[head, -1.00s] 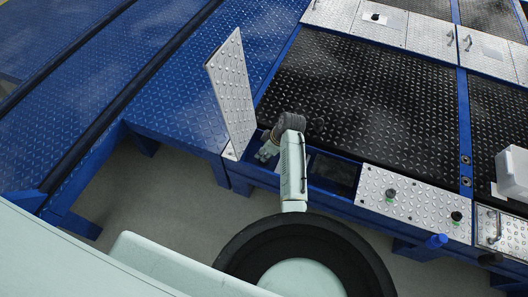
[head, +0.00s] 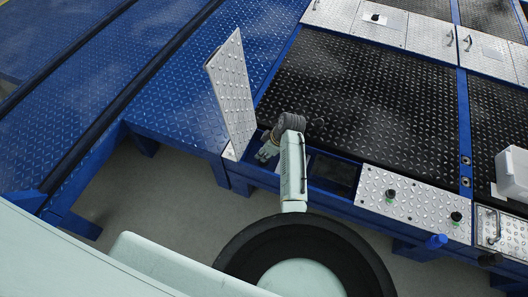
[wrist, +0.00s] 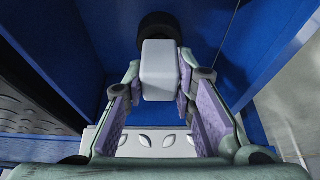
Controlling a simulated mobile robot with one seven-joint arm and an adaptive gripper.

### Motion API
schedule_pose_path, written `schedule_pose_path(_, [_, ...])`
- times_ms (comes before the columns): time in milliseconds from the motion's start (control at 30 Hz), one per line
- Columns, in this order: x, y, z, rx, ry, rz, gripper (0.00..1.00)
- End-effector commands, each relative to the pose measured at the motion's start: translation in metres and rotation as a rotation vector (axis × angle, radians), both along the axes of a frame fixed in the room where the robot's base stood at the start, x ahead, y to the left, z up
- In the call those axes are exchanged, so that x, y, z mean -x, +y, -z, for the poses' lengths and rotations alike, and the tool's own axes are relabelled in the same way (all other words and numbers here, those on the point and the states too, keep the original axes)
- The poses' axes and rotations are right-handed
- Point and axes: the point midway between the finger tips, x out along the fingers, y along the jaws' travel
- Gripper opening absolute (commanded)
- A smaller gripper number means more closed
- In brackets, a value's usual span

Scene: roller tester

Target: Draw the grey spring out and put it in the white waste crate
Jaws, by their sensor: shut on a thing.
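My gripper (wrist: 160,84) points down into an open blue bay. Its two lilac-padded fingers are shut on a light grey block (wrist: 161,62), which looks like the end of the grey spring. A black round part (wrist: 158,24) shows just beyond the block; whether the two are joined I cannot tell. In the head view my gripper (head: 266,153) is at the left end of the bay, beside the raised plate, and the spring cannot be made out. A white box (head: 513,173) at the right edge may be the waste crate; its inside is hidden.
A raised silver tread plate (head: 232,95) stands upright close left of my gripper. Blue walls (wrist: 55,45) flank it closely. A silver panel (head: 405,200) with green-ringed knobs is to the right. Black tread plates (head: 365,95) lie behind.

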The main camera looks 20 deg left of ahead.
Motion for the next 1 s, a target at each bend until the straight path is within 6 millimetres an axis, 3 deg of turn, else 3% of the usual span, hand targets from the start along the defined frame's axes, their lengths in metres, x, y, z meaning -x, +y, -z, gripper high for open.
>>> schedule_pose_path(333, [0.0,0.0,-0.005,0.0,-0.001,0.0,0.0])
schedule_pose_path(767, [0.0,0.0,-0.038,0.0,-0.001,-0.001,0.0])
schedule_pose_path(1000, [0.0,0.0,-0.038,0.0,0.0,0.0,0.0])
